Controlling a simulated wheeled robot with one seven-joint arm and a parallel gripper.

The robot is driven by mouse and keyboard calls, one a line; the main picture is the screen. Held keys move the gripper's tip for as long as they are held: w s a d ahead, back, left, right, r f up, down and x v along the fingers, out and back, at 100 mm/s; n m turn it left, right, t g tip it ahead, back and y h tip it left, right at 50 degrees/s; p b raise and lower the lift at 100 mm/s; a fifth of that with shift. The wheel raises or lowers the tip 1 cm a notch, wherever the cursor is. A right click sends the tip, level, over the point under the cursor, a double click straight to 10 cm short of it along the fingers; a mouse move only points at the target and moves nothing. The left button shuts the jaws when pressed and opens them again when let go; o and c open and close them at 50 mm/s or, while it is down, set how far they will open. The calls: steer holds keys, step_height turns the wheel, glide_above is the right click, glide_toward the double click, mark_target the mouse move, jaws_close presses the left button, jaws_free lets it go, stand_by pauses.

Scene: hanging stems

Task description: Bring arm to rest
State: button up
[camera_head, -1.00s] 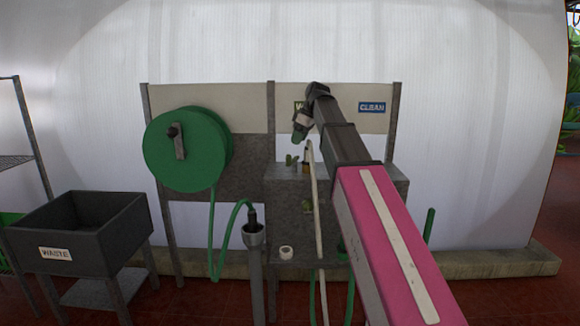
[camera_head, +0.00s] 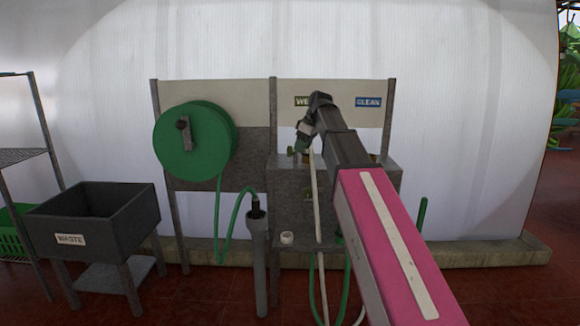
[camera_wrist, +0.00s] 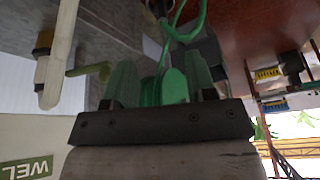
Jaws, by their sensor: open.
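My arm reaches forward and up from the lower right in the head view, with a pink and white link and a dark forearm. My gripper (camera_head: 301,146) hangs at its far end, bent downward in front of the workstation's back panel. In the wrist view my gripper (camera_wrist: 160,80) shows two green fingers spread apart with nothing held between them. A green disc and hose show beyond the gap. In the head view the fingertips are small and partly merge with the background.
A grey bench (camera_head: 380,180) stands behind my gripper, with a pale upright rod (camera_head: 316,200) close by. A green hose reel (camera_head: 185,145) is mounted left of it. A black WASTE bin (camera_head: 130,225) and a shelf rack (camera_head: 45,130) stand further left. Red floor lies in front.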

steer(key=s+d+f+m+h, duration=0.1)
steer(key=s+d+f+m, duration=0.15)
steer(key=f, duration=0.55)
steer(key=s+d+f+m, duration=0.2)
steer(key=s+f, duration=0.1)
steer(key=f, duration=0.5)
steer(key=s+d+f+m+h, duration=0.1)
steer(key=s+d+f+m, duration=0.1)
steer(key=f, duration=0.6)
steer(key=s+d+f+m+h, duration=0.1)
steer(key=s+d+f+m, duration=0.2)
steer(key=s+f, duration=0.5)
steer(key=s+d+f+m+g, duration=0.1)
steer(key=s+d+f+m, duration=0.2)
steer(key=s+f, duration=0.6)
step_height(320, 180, down, 3)
steer(key=shift+s+d+f+g+h, duration=0.15)
steer(key=shift+d+g+h, duration=0.2)
steer(key=shift+d, duration=0.5)
